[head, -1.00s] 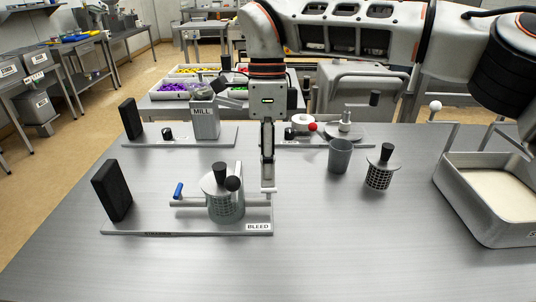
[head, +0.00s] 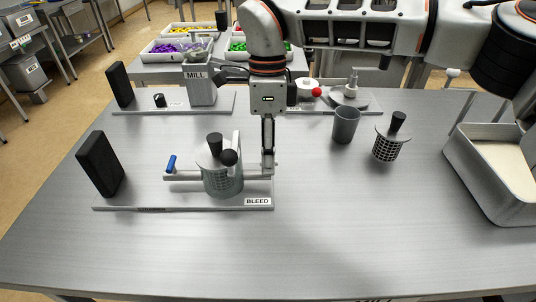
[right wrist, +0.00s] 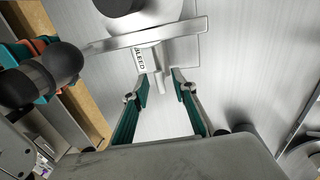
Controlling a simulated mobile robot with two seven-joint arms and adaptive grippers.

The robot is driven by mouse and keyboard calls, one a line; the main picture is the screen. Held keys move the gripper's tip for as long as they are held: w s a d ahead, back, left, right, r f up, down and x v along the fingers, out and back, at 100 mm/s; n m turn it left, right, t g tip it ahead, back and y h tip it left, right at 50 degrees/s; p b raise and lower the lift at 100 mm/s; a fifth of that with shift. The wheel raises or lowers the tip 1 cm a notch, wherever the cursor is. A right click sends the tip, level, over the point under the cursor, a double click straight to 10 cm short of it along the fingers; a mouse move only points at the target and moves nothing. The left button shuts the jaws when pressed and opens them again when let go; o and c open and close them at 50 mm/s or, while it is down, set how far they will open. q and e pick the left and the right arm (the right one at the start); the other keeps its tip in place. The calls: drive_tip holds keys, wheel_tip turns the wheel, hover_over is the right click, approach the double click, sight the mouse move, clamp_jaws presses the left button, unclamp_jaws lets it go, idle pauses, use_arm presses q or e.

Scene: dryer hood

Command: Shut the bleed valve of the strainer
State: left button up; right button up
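A pale bar (head: 236,145) with a black ball shows by the lid; in the right wrist view a long pale bar (right wrist: 150,37) crosses near the label. A short pale stub (right wrist: 158,78) lies beyond my fingertips. My right gripper (head: 268,170) points down at the strainer's right end, its fingers apart and empty in the right wrist view (right wrist: 157,88). My left gripper is out of view.
A black block (head: 100,164) stands on the plate's left. A grey cup (head: 345,125), a mesh basket (head: 388,143) and a tray (head: 488,175) are to the right. The mill (head: 200,85) stands behind. The front of the table is clear.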

drive_tip(key=c, duration=0.6)
clamp_jaws()
